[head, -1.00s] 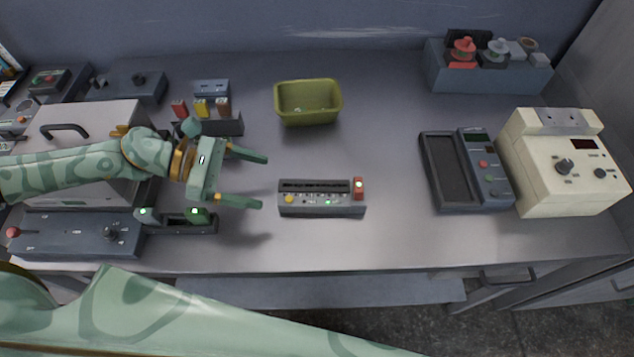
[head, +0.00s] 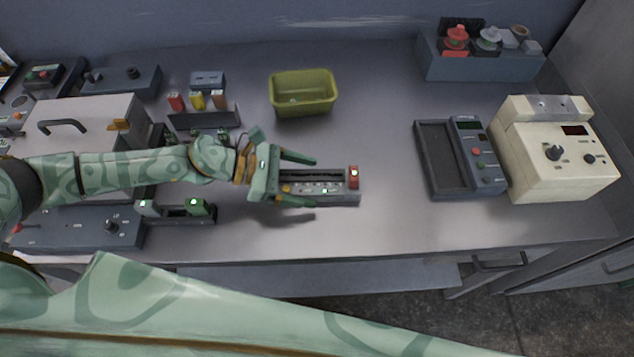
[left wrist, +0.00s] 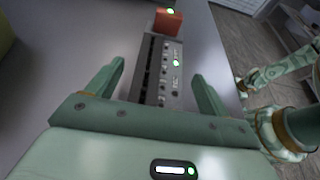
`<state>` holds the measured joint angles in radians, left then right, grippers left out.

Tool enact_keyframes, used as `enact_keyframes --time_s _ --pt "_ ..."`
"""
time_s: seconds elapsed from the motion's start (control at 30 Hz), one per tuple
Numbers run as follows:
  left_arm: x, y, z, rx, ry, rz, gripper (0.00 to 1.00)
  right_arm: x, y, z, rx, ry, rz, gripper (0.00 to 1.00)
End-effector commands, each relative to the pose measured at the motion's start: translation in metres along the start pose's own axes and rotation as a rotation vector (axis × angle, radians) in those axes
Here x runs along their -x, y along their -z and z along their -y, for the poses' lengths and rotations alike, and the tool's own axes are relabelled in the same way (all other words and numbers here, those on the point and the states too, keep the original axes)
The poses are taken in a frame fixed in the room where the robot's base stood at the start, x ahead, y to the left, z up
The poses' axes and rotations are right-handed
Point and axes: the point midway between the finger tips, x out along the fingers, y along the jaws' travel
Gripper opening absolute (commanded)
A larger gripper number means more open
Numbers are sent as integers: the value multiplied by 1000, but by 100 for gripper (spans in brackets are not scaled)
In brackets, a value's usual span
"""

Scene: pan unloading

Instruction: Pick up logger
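No thing carries a readable logger label. A slim grey device (head: 340,197) with a dark slotted top, a row of small buttons and a green light lies on the bench. A red block with a green light (head: 353,176) stands at its right end. In the left wrist view the device (left wrist: 172,80) runs away from me between the fingers, with the red block (left wrist: 167,22) at its far end. My left gripper (head: 314,183) is open, its fingers on either side of the device's left part. It hides the device's left end in the head view.
A green bin (head: 303,97) stands behind the device. A rack (head: 205,118) with red, yellow and brown blocks stands back left. A dark tray unit (head: 455,160) and cream instrument (head: 560,150) stand right.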

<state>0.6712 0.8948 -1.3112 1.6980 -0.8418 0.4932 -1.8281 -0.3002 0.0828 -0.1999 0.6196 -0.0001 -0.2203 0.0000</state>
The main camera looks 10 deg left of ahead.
Motion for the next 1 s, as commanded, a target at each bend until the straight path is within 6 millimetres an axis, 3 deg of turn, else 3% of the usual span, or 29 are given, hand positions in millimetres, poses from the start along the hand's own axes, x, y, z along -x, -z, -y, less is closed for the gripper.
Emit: enact_keyframes --time_s 0.03,0.2,0.57,0.87,1.0 --pt "0 0 0 0 0 0 69 0 0 1 0 1 -1 42" --pt "0 0 0 0 0 0 22 0 2 3 -2 4 -2 42" --pt "2 -4 0 0 0 2 22 1 2 4 -2 5 -4 42" --pt "13 -31 -1 -4 0 3 22 10 5 3 -2 3 -8 42" --pt "22 -46 13 -3 1 2 22 19 6 1 -2 0 -11 42"
